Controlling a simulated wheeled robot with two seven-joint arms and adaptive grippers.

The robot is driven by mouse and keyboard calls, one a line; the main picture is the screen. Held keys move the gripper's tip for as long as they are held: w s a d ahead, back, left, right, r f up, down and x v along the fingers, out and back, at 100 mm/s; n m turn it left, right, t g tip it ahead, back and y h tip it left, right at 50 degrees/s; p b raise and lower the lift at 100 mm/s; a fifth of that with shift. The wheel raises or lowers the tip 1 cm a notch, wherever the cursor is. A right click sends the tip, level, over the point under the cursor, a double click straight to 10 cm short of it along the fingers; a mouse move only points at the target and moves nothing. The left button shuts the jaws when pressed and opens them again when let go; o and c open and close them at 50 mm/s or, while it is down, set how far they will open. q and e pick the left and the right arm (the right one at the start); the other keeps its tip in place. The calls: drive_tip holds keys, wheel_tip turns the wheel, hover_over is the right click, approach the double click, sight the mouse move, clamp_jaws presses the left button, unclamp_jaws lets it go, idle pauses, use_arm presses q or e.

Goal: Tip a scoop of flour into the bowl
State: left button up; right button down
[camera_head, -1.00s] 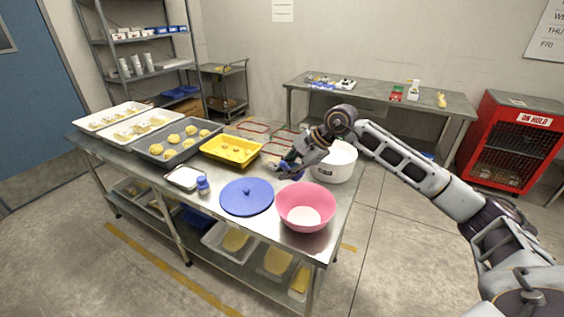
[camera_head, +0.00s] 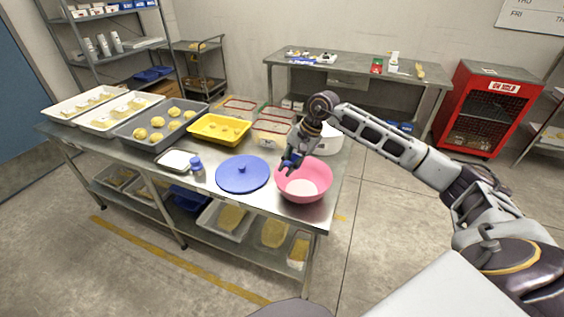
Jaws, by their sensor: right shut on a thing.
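The pink bowl (camera_head: 318,191) stands upright near the right front corner of the steel table; its inside bottom looks pale. My right gripper (camera_head: 291,166) is over the bowl's far left rim, shut on a small blue thing, apparently the scoop (camera_head: 290,159). The gripper hides most of it, and I cannot tell whether it holds flour. The white tub (camera_head: 329,144), apparently the flour bin, stands behind the bowl, partly hidden by my right wrist. A round blue lid (camera_head: 242,174) lies left of the bowl. My left gripper is out of view.
Left of the lid are a small blue-capped jar (camera_head: 197,166), a white-rimmed tray (camera_head: 176,160) and a yellow tray (camera_head: 219,129). Dough trays fill the table's far left. Red-rimmed containers (camera_head: 272,132) stand behind the lid. The table edge is close in front of the bowl.

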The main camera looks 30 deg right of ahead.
drive_tip(key=shift+s+d+n, duration=0.15)
drive_tip(key=shift+d+n, duration=0.1)
drive_tip(key=shift+n, duration=0.05)
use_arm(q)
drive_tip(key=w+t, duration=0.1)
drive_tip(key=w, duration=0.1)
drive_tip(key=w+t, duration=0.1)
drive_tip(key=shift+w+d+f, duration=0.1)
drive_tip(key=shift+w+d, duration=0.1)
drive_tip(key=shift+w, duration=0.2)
use_arm(e)
drive_tip(key=n+h, duration=0.1)
drive_tip(key=s+d+n+h, duration=0.1)
drive_tip(key=shift+s+d+f+n+g+h, duration=0.2)
drive_tip(key=shift+f+n+g+h, duration=0.05)
drive_tip(key=shift+n+g+h, duration=0.15)
drive_tip(key=shift+d, duration=0.1)
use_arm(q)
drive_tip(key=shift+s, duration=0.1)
